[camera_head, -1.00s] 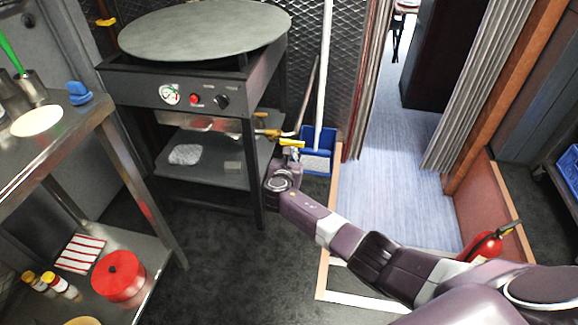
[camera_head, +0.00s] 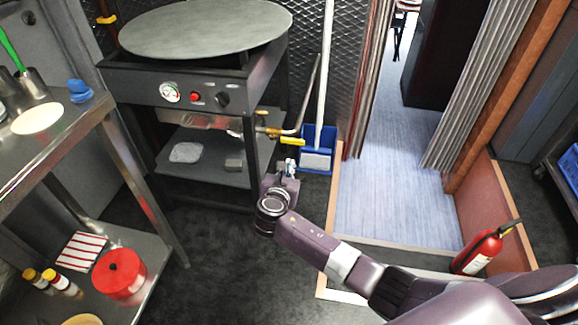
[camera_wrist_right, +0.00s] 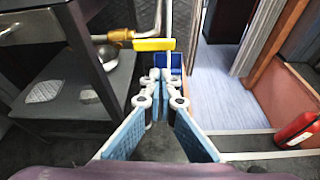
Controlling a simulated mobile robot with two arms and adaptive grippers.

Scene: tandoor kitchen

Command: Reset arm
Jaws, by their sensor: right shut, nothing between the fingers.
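My right arm reaches in from the lower right of the head view. My right gripper (camera_head: 291,167) is shut and empty. It is just below and apart from the yellow valve handle (camera_head: 293,141) on the brass gas pipe of the round-topped stove (camera_head: 190,85). In the right wrist view, the gripper's fingers (camera_wrist_right: 164,76) point ahead with nothing between them. The yellow handle (camera_wrist_right: 154,44) lies crosswise beyond the fingertips, beside the brass fitting (camera_wrist_right: 120,36). My left gripper is not in view.
A blue dustpan (camera_head: 318,150) with a long white handle stands behind the gripper. A red fire extinguisher (camera_head: 479,250) is at the right by a low partition. A steel shelf (camera_head: 60,150) with a red pot (camera_head: 119,273) is at the left. Dark floor between is clear.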

